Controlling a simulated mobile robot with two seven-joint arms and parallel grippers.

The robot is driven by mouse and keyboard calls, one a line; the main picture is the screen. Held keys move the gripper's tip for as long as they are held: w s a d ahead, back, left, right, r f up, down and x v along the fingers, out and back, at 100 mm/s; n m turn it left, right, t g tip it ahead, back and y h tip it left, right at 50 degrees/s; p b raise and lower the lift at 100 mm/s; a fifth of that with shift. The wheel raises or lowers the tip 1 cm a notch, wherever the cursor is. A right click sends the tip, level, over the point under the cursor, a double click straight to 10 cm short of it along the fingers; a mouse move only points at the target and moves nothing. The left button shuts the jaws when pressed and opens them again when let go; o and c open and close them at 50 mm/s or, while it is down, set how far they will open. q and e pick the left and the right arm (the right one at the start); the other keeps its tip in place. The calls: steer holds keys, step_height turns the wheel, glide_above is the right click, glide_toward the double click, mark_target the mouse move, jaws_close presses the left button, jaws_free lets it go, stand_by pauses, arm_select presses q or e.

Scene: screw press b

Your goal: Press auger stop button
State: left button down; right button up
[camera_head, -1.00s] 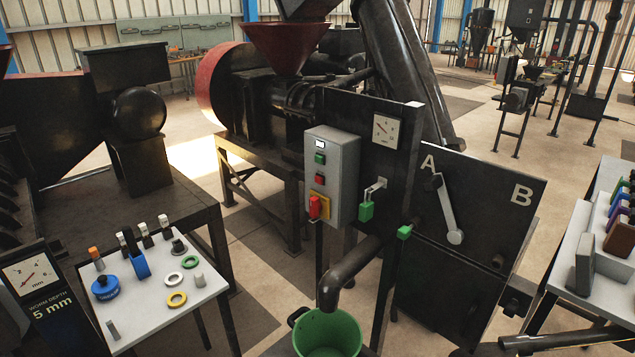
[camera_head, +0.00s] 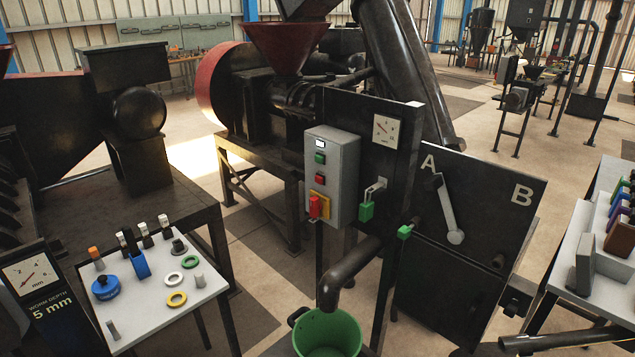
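A grey control box (camera_head: 345,165) is mounted on the dark upright panel in the middle of the view. Its front face carries a small white display (camera_head: 320,143) at the top, a green button (camera_head: 320,159) below it and a red button (camera_head: 320,179) under that. At the bottom is a red switch handle (camera_head: 315,207) on a yellow plate (camera_head: 325,202). Which button is the auger's stop cannot be read from any label. Neither of my grippers is in view.
A green bucket (camera_head: 328,336) stands under a dark spout (camera_head: 342,281). A white table (camera_head: 204,298) with rings and small tools is at left. Another white table (camera_head: 562,262) is at right. A lever (camera_head: 448,212) sits between letters A and B.

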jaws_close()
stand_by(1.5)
